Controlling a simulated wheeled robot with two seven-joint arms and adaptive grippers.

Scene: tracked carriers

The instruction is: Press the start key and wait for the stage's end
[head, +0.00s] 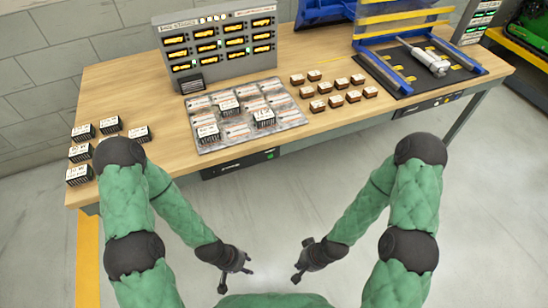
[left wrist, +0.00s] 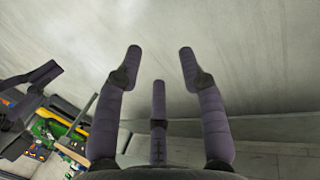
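A dark panel (head: 240,163) with a small green-lit key (head: 270,154) is on the table's front edge, below the grey tray. A second dark panel (head: 428,105) with a small yellow light is further right on that edge. I cannot read which one is the start key. My left gripper (head: 235,280) hangs in front of the table, low and away from both panels. In the left wrist view (left wrist: 160,62) its three fingers are spread and empty. My right gripper (head: 302,268) hangs to its right, also clear of the table, its fingers apart and empty.
A grey display board (head: 222,70) with yellow readouts stands at the back of the wooden table (head: 130,85). The grey tray (head: 235,142) holds a few dark blocks. More dark blocks (head: 80,152) stand left, brown blocks (head: 335,101) right. A blue-yellow rack (head: 405,70) holds a white device (head: 428,60).

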